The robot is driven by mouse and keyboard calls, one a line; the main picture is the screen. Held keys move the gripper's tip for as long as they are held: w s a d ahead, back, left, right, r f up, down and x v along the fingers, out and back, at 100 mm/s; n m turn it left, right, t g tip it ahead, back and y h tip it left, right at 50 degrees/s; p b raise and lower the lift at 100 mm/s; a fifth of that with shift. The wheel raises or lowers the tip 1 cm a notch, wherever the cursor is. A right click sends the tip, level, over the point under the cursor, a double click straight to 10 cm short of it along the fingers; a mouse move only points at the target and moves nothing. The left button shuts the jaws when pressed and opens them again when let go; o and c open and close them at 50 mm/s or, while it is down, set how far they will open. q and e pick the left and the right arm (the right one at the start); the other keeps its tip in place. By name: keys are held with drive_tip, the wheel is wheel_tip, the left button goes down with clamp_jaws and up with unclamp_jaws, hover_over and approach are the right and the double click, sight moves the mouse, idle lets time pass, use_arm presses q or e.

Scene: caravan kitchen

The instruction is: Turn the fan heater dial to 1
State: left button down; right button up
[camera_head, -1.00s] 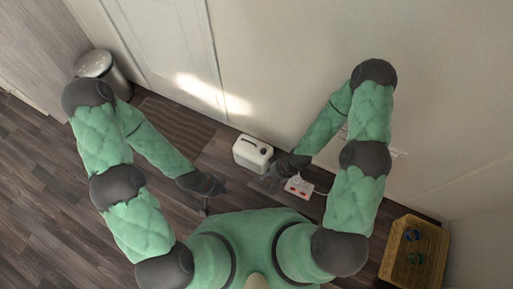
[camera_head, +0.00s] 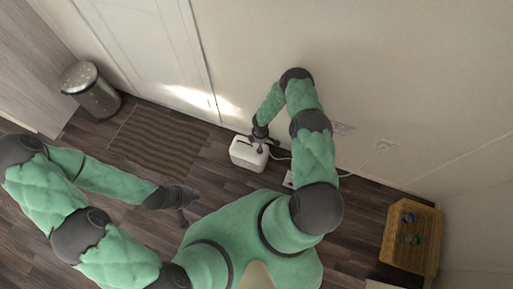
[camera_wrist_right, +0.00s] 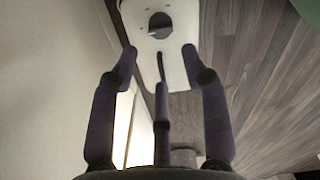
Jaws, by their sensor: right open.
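The fan heater (camera_head: 245,158) is a white box on the floor by the wall. In the right wrist view the heater (camera_wrist_right: 176,64) shows at the top, with its dark round dial (camera_wrist_right: 159,25) near the upper edge; the dial's setting is too small to read. My right gripper (camera_head: 259,147) is over the heater's top at its wall side. In the right wrist view its fingers (camera_wrist_right: 160,58) are spread, empty, and short of the dial. My left gripper (camera_head: 182,205) is low over the floor, left of the heater and apart from it; its finger opening is unclear.
A power strip (camera_head: 288,180) lies right of the heater, partly hidden by my right arm. A cable runs to a wall socket (camera_head: 384,145). A wicker basket (camera_head: 412,238) stands at right, a metal bin (camera_head: 92,90) at left. A brown mat (camera_head: 157,140) lies before the door.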

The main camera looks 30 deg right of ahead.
wheel_tip(320, 180, down, 10)
drive_tip(key=b, duration=0.4)
drive_tip(key=shift+r, duration=0.15)
drive_tip(key=shift+c, duration=0.2)
drive_tip(key=c, duration=0.8)
